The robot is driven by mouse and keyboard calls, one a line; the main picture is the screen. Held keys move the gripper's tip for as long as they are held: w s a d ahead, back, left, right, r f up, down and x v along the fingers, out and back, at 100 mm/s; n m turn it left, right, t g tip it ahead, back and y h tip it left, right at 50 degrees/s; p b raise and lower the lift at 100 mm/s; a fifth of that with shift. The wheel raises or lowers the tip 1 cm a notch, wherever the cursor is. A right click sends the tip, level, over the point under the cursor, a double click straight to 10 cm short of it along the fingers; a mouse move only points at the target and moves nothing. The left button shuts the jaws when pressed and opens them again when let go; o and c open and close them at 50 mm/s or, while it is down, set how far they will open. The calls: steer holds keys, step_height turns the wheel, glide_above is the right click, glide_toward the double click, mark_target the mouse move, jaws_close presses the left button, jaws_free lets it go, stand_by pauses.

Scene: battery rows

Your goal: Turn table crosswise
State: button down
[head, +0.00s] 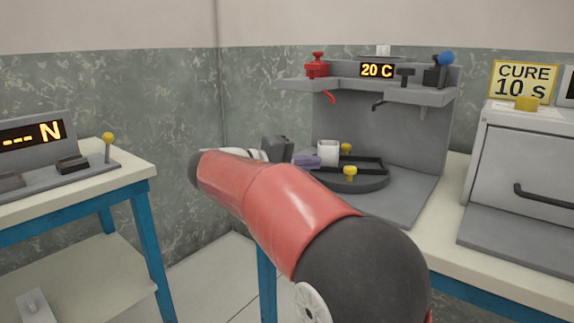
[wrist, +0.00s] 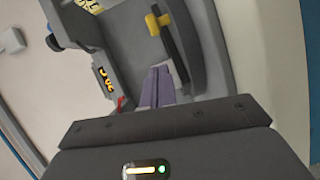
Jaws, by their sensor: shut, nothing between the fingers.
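The round dark turntable (head: 372,184) stands on the grey station at the back. It has a raised dark frame (head: 360,163) and two yellow knobs, one near (head: 350,172) and one farther back (head: 346,148). My gripper (head: 314,160) is at the turntable's left side, its purple fingers shut and empty. A white cup-like piece (head: 328,152) appears right beside the fingertips; I cannot tell if they touch. Another yellow knob (wrist: 156,22) is beyond.
Above the turntable is a shelf with a red valve (head: 317,66), a "20 C" display (head: 377,70) and a blue-knobbed lever (head: 445,59). A grey box with a handle (head: 525,150) stands to the right. A bench with a display (head: 32,135) is at left.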

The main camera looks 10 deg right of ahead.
mark_target(352, 171)
steer(key=shift+s+d+f, duration=0.15)
steer(key=shift+s+d, duration=0.1)
steer(key=shift+d, duration=0.45)
steer(key=shift+s+d+f, duration=0.1)
steer(key=shift+s+d, duration=0.2)
steer(key=shift+d, duration=0.4)
steer(key=shift+s+d+f, duration=0.15)
steer(key=shift+s+d, duration=0.1)
steer(key=shift+d, duration=0.45)
steer(key=shift+s+d+n+t+b, duration=0.3)
steer(key=shift+n+t+b, duration=0.2)
steer(key=shift+t+b, duration=0.35)
steer(key=shift+s+d+f+n+t+y+b, duration=0.2)
steer(key=shift+s+d+n+t+y+b, duration=0.35)
steer(key=shift+b, duration=0.65)
steer(key=d+n+t+y+b, duration=0.1)
steer(key=n+t+y+b, duration=0.1)
steer(key=t+b, duration=0.1)
steer(key=shift+s+d+n, duration=0.25)
steer(key=shift+s+d, duration=0.05)
steer(key=shift+d, duration=0.05)
steer(key=shift+s+d+r+b, duration=0.15)
steer(key=shift+s+d+b, duration=0.05)
steer(key=shift+d+b, duration=0.8)
steer(key=shift+d, duration=0.2)
